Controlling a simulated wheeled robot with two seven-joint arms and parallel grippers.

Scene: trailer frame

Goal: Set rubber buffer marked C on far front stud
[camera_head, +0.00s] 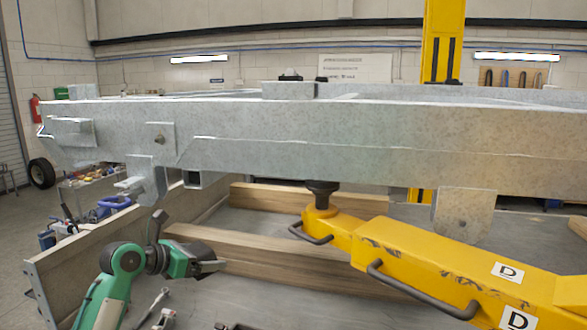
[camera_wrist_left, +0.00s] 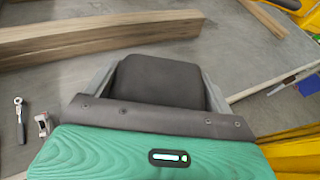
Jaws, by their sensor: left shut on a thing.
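My left gripper (camera_head: 208,266) is low at the left in the head view, below the near beam of the galvanized trailer frame (camera_head: 330,130). In the left wrist view its grey fingers (camera_wrist_left: 160,85) are shut on a dark, smooth block with rounded corners, which looks like the rubber buffer (camera_wrist_left: 160,80). No letter C shows on the face I see. In the head view the block cannot be made out clearly. Small dark pieces (camera_head: 290,77) show above the frame's top edge; I cannot tell whether they are studs or buffers. The far front stud cannot be identified. My right gripper is not in view.
A yellow jack (camera_head: 430,255) with a D label stands under the frame at the right, its dark pad (camera_head: 322,188) under the beam. Timber beams (camera_head: 290,270) lie below. A wrench (camera_wrist_left: 19,120) lies on the grey surface. A yellow post (camera_head: 443,40) rises behind.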

